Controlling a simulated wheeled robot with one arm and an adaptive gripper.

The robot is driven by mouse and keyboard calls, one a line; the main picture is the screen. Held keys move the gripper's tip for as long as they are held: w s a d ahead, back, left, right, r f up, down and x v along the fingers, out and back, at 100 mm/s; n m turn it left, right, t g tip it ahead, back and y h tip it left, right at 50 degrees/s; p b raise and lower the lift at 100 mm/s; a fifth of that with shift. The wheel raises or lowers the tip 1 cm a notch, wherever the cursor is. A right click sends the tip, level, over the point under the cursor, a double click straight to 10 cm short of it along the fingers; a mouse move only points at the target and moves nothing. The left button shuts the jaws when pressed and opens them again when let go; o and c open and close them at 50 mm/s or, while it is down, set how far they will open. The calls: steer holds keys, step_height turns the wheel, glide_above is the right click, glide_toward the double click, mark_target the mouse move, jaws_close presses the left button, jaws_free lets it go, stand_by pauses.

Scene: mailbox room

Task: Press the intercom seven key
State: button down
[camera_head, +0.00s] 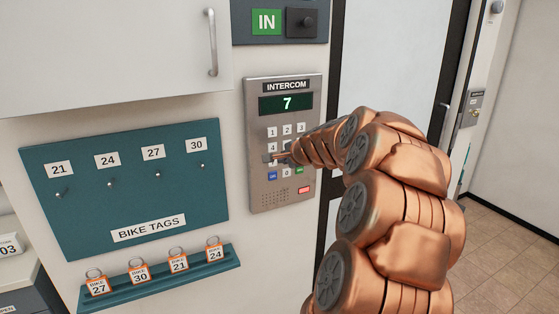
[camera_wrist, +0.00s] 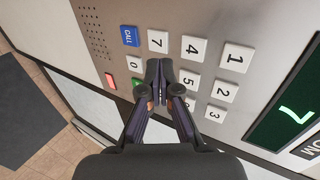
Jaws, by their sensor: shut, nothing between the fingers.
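The intercom (camera_head: 254,120) is a grey wall panel with a keypad, and its dark green display (camera_head: 287,103) shows a 7. In the wrist view the panel appears turned, and the white seven key (camera_wrist: 157,39) shows next to my fingertips. My gripper (camera_wrist: 160,67) is shut and empty, with its tips at the keypad beside the seven key, over the spot where the eight key would be. I cannot tell whether the tips touch a key.
Close by are the four key (camera_wrist: 194,48), zero key (camera_wrist: 134,64), blue CALL key (camera_wrist: 130,36) and a red button (camera_head: 303,189). A teal bike tag board (camera_head: 125,205) hangs to the left, with tags on a ledge below. A door stands to the right.

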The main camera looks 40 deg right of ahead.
steer(key=shift+s+a+r, duration=0.15)
steer(key=shift+s+r, duration=0.1)
steer(key=shift+s, duration=0.2)
steer(key=shift+f, duration=0.1)
steer(key=s+d+f+t+b, duration=0.2)
steer(key=s+f+b, duration=0.4)
steer(key=s+b, duration=0.3)
steer(key=shift+s+f+h+b, duration=0.3)
steer(key=shift+f+h+b, duration=0.1)
steer(key=shift+b, duration=0.8)
steer(key=shift+d, duration=0.1)
steer(key=p, duration=0.3)
glide_toward(287, 174)
steer(key=x, duration=0.5)
steer(key=shift+f, duration=0.35)
steer(key=shift+w+d+p, duration=0.3)
steer(key=shift+w+p, duration=0.1)
steer(key=shift+w, duration=0.45)
steer(key=shift+f, duration=0.1)
